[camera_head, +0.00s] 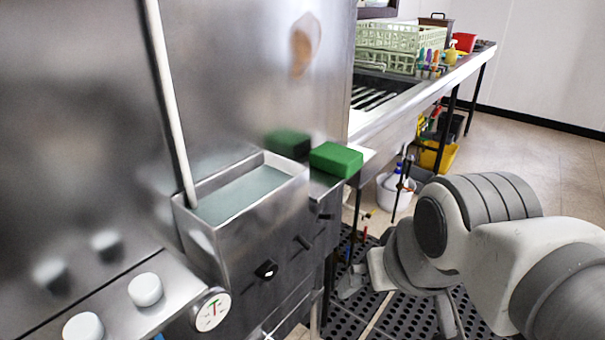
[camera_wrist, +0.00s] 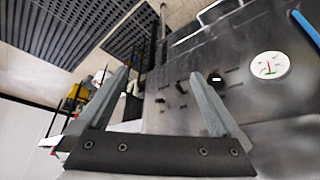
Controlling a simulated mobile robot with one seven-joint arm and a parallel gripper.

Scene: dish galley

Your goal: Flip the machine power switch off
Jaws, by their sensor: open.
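A small round black switch (camera_head: 266,269) with a white mark sits on the steel front of the machine (camera_head: 228,262), below the water-filled basin. It looks like the power switch, but no label is readable. It also shows in the wrist view as a black switch (camera_wrist: 215,77) with a white bar, just beyond the right finger. My gripper (camera_wrist: 158,77) is open with nothing between its fingers. In the head view my gripper (camera_head: 352,284) is partly hidden by my own wrist, to the right of the switch and apart from it.
A white dial gauge (camera_head: 210,309) and two white knobs (camera_head: 145,289) are left of the switch. A green sponge (camera_head: 336,160) lies on a ledge. A steel counter holds a green dish rack (camera_head: 400,48). A white bucket (camera_head: 395,192) and perforated black mats cover floor nearby.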

